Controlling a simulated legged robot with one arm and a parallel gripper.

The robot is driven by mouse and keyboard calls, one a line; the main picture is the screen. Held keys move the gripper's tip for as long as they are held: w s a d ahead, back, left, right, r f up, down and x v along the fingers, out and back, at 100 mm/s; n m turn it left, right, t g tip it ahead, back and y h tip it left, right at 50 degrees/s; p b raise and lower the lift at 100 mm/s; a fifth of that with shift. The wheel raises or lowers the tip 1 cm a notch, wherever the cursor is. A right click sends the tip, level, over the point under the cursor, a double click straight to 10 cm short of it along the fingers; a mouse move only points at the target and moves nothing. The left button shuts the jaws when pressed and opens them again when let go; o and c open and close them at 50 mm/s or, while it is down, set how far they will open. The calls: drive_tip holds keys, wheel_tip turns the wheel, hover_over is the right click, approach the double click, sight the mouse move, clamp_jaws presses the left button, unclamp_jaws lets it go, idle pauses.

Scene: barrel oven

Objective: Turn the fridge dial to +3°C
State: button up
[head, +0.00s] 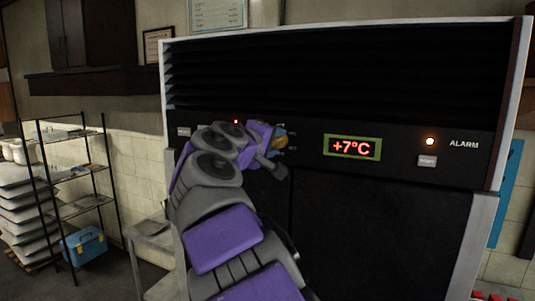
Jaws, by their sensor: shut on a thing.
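The fridge (375,220) is a large dark unit with a light frame and a black control panel. Its red display (352,147) reads +7°C inside a green border. My purple and grey arm reaches up to the panel left of the display. My gripper (272,145) is shut on the dial at the panel. The dial is mostly or wholly hidden behind my gripper and wrist, so its pointer and angle cannot be seen. Small markings show just right of the gripper, too small to read.
An orange lamp (430,141) glows beside the word ALARM, above a small button (427,161). A wire rack (100,190) with a blue box (85,247) stands at the left.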

drive_tip(key=m+b, duration=0.1)
drive_tip(key=f+m+b, duration=0.1)
drive_tip(key=m, duration=0.1)
drive_tip(key=shift+d+y+b, duration=0.3)
drive_tip(key=shift+d, duration=0.05)
drive_tip(key=m+b, duration=0.1)
drive_tip(key=m, duration=0.1)
drive_tip(key=shift+m+y, duration=0.3)
drive_tip(key=shift+m, duration=0.1)
drive_tip(key=shift+m+b, duration=0.75)
drive_tip(key=shift+m, duration=0.45)
drive_tip(key=shift+s+a+r+m+t+y+b, duration=0.1)
drive_tip(key=shift+m+t+y+b, duration=0.15)
drive_tip(key=shift+m, duration=0.6)
drive_tip(key=shift+a+r+m+t+y+b, duration=0.1)
drive_tip(key=shift+m+t+y+b, duration=0.2)
drive_tip(key=shift+m, duration=0.55)
